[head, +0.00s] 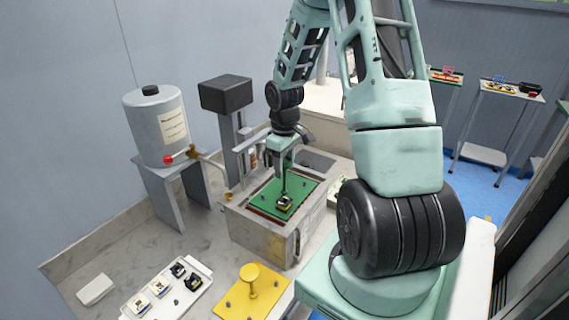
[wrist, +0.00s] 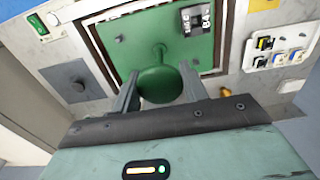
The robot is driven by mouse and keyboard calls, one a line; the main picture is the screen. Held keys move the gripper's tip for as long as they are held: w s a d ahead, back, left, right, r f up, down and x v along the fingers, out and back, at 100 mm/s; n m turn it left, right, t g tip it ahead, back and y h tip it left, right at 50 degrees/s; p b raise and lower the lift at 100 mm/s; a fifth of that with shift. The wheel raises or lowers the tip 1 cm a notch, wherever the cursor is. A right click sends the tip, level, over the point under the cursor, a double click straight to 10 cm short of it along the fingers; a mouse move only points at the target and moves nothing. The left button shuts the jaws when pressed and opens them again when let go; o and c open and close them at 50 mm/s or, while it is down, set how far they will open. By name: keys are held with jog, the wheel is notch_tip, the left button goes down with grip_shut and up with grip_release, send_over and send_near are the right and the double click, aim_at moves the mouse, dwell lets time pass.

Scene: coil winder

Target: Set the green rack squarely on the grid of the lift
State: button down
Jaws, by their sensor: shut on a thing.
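The green rack (head: 300,188) is a flat plate with a central post, over the opening of the grey lift tank (head: 258,238). The wrist view shows one finger on each side of the knob. The plate (wrist: 203,55) lies inside a brown rim (wrist: 92,40), roughly lined up with it. The lift's grid is hidden under the plate, so I cannot tell whether the rack touches it.
A yellow rack with a knob (head: 249,280) and a white tray of coil parts (head: 172,290) stand in front on the bench. A grey column with a black head (head: 226,93) rises behind the tank. A grey drum (head: 157,125) stands at left.

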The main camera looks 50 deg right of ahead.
jog(key=shift+f, duration=0.15)
jog(key=c, duration=0.7)
grip_release()
notch_tip(320, 180, up, 18)
jog(key=shift+f+b, duration=0.25)
jog(key=shift+b, duration=0.6)
